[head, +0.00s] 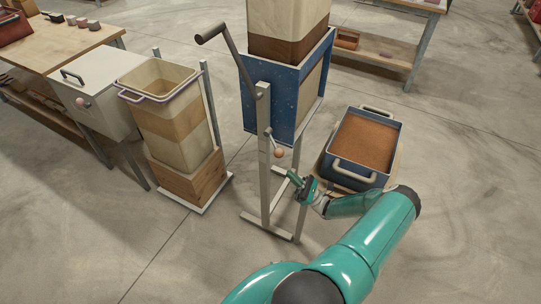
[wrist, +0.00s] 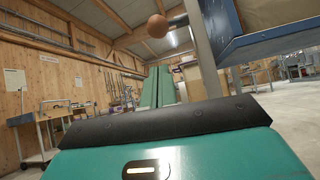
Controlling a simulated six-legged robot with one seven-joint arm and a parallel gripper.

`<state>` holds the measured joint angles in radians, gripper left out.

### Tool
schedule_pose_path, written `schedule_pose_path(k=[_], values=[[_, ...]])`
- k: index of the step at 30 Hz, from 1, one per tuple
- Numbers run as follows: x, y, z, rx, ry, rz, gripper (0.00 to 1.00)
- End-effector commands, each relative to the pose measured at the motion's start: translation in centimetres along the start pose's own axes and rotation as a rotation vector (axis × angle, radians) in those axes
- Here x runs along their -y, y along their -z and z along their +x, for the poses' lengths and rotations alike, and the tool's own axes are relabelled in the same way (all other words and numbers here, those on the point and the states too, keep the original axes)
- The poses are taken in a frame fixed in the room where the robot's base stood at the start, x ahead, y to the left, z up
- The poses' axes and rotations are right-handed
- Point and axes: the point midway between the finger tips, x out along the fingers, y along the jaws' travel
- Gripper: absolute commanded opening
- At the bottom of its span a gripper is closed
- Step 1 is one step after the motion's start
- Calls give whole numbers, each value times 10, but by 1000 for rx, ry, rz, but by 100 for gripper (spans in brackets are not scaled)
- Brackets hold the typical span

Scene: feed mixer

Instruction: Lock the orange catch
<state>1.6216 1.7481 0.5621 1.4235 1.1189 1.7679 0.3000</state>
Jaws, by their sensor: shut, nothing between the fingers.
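The catch shows as a small orange-brown ball knob (head: 279,153) on a short grey lever fixed to an upright metal post (head: 264,165). In the wrist view the knob (wrist: 157,26) is at the top, left of the post, above my fingers. My gripper (head: 292,176) is just below and to the right of the knob in the head view, apart from it. Its two teal fingers (wrist: 158,87) lie close together with nothing between them. Whether the catch is locked cannot be told.
A crank handle (head: 213,33) tops the post. A blue hopper stand (head: 273,103) is behind it. A blue tray of brown feed (head: 363,140) is close right of my gripper. A tall bin (head: 165,100) and a white box (head: 97,92) stand left. Floor (head: 110,235) is clear at front left.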

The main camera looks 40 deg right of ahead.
Motion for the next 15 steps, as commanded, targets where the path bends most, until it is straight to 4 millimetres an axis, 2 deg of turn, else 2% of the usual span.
schedule_pose_path(k=[4, 15], values=[[1, -2, -7, 11, 18, -4, 0], [0, -3, -9, 13, 20, -4, 0]])
